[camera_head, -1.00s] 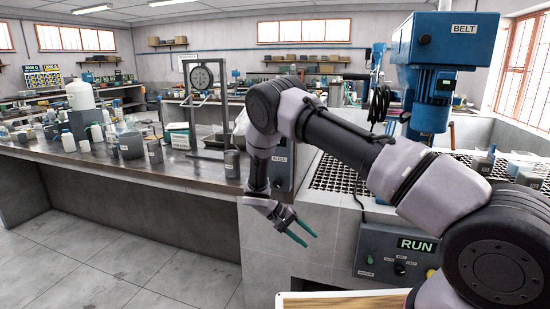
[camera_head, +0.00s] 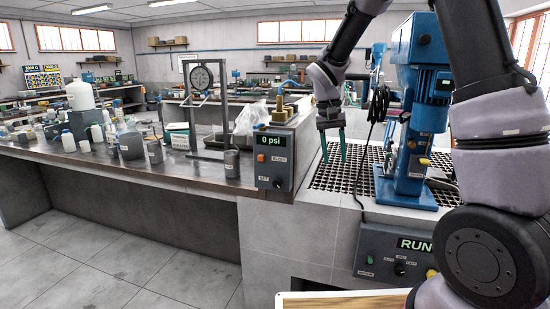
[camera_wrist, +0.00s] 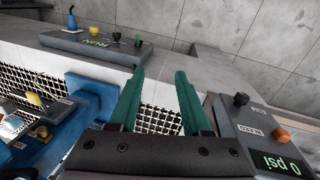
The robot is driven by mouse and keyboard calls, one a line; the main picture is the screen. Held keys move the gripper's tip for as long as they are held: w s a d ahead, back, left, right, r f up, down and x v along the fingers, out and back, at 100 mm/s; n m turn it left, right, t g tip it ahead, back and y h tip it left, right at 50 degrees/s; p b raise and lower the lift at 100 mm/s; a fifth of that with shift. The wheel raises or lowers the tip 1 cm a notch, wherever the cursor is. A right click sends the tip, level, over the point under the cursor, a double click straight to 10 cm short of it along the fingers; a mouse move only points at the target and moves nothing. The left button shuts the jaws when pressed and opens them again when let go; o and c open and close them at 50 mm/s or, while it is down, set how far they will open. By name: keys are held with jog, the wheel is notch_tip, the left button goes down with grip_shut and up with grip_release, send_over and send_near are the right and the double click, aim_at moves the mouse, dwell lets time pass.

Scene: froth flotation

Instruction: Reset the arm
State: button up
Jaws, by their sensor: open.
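My gripper (camera_head: 334,150) has two green fingers pointing down, apart and with nothing between them. In the head view it hangs above the black grating, between the pressure box and the blue flotation machine. My arm rises from the lower right, bends at the top of the picture and comes down to the gripper. The fingers also show in the wrist view (camera_wrist: 160,103), spread over the grating.
The pressure box (camera_head: 274,158) reading 0 psi is close left of my gripper. The blue belt machine (camera_head: 408,150) stands to the right on the grating (camera_head: 345,180). A RUN control panel (camera_head: 385,258) is in front. Bottles (camera_head: 68,142) and a dial stand (camera_head: 202,78) occupy the left bench.

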jog(key=s+d+r+m+t+y, duration=0.1)
jog(key=s+d+r+t+y, duration=0.1)
jog(key=s+r, duration=0.7)
jog(key=s+d+r+t+y, duration=0.2)
jog(key=s+d+r+t, duration=0.3)
jog(key=s+r, duration=0.4)
jog(key=s, duration=0.3)
jog(key=shift+s+d+r+m+t, duration=0.15)
jog(key=shift+d+m+t, duration=0.15)
jog(key=shift+m, duration=0.1)
